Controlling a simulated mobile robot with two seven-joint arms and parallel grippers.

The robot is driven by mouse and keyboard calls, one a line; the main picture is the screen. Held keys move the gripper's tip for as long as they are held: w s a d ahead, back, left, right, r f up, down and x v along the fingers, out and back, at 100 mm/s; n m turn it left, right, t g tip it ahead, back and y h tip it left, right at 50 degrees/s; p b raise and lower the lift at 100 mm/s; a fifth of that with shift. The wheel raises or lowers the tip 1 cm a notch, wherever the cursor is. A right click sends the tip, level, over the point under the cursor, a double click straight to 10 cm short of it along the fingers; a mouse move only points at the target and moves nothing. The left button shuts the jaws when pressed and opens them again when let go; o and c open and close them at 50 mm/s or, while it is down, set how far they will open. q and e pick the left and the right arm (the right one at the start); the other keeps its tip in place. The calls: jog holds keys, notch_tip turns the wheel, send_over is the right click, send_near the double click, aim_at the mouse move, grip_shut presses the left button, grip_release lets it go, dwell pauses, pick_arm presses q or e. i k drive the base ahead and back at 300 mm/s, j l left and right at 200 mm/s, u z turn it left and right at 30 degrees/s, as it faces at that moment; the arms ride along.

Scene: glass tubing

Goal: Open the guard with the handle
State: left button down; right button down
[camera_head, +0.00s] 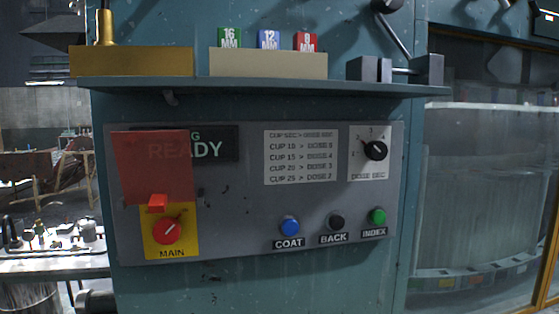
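A red translucent guard plate (150,165) is at the left of the grey control panel, in front of the left part of the lit READY display. A small bright red block (157,202), which looks like its handle, sits at the plate's lower edge. Just below is the red MAIN knob (168,232) on a yellow plate (184,249); the knob shows uncovered. I cannot tell how far the guard is swung from the panel. Neither of my grippers is in view.
A blue COAT button (290,226), black BACK button (336,222), green INDEX button (377,216) and black dial (375,150) are on the panel. A shelf (270,86) juts out above. An orange-framed glass window (480,180) is at right. A cluttered bench (50,264) is at left.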

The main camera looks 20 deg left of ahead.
aim_at(550, 240)
jog(key=i+l, duration=0.2)
jog(key=l, duration=0.2)
jog(key=i+l, duration=0.2)
jog(key=l, duration=0.25)
jog(key=i+l, duration=0.2)
jog(key=l, duration=0.2)
jog(key=i+l, duration=0.2)
jog(key=l, duration=0.25)
jog(key=i+l+u, duration=0.1)
jog(key=l, duration=0.3)
jog(key=i+l, duration=0.3)
jog(key=l, duration=0.15)
jog(key=i+l, duration=0.15)
jog(key=l, duration=0.3)
jog(key=i+l, duration=0.2)
jog(key=l, duration=0.25)
